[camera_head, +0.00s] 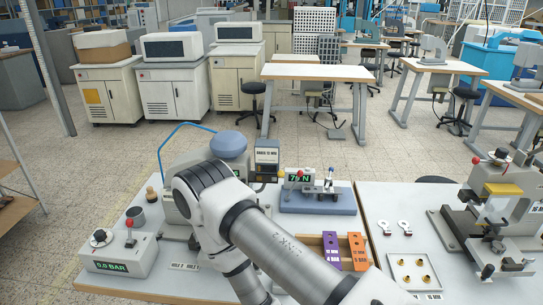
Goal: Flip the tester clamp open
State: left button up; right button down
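The tester (297,178), with a green "N" readout, stands on a blue-grey base (318,202) at the back middle of the table. A small upright metal clamp (329,182) with a blue part at its top sits on the right of that base. It is too small to tell whether the clamp is open or shut. One of my arms crosses the middle of the view, bends in front of the stamping press (228,146) and runs down out of the bottom edge. Neither gripper is in view.
Purple (331,248) and orange (357,250) pieces lie in a wooden holder before the tester. A tray (398,265) with brass parts and another machine (497,205) are at right.

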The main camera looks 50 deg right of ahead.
aim_at(329, 177)
jog(key=k+l, duration=0.7)
jog(key=l, duration=0.15)
